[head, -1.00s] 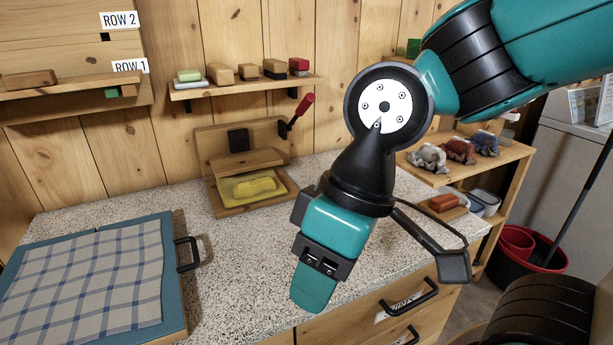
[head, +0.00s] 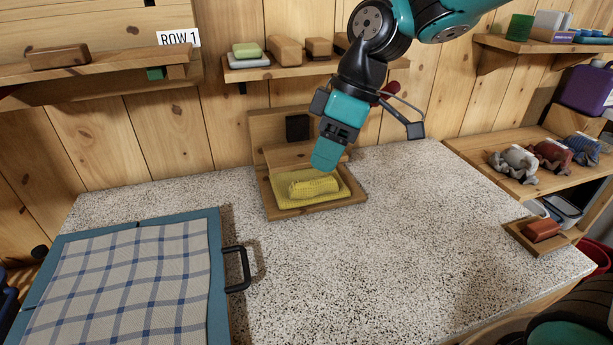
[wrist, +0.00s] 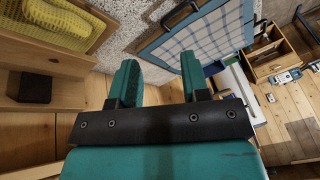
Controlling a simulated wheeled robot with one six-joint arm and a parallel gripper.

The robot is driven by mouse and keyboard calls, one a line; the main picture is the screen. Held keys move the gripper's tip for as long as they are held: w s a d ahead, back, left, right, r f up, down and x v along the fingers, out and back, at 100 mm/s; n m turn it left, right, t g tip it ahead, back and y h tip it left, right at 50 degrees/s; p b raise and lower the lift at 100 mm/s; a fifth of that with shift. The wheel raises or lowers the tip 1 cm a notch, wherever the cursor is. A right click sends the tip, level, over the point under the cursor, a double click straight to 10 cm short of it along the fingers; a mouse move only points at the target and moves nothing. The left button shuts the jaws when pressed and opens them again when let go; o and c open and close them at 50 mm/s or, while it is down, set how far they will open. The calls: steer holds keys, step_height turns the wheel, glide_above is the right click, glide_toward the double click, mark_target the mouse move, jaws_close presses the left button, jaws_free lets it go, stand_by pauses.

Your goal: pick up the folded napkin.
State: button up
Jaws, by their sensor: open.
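A yellow, textured folded napkin (head: 313,187) lies on a flatter yellow sheet (head: 290,201) in a wooden tray (head: 318,210) on the counter, against the back wall. The napkin also shows at the upper left of the wrist view (wrist: 50,22). My gripper (head: 325,162) hangs above the back of the tray in the head view, close to the napkin and apart from it. In the wrist view my gripper (wrist: 160,72) has its two teal fingers spread with nothing between them. The napkin lies off to the left of the fingers there.
A blue-framed board (head: 219,290) with a checked cloth (head: 130,290) and a black handle lies at the left. Wall shelves (head: 290,68) hold small blocks above the tray. A side shelf (head: 490,165) with crumpled cloths stands at the right. The counter's middle is clear.

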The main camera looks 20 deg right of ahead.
steer(key=w+d+f+n, duration=0.3)
steer(key=w+d, duration=0.1)
steer(key=w, duration=0.6)
steer(key=n+p, duration=0.1)
steer(key=n, duration=0.2)
glide_toward(315, 178)
steer(key=p+x, duration=0.2)
steer(key=x, duration=0.1)
steer(key=shift+s+a+f, duration=0.1)
steer(key=shift+f, duration=0.3)
steer(key=shift+p+x, duration=1.25)
steer(key=shift+x, duration=1.8)
steer(key=c, duration=0.7)
steer(key=shift+r, duration=0.15)
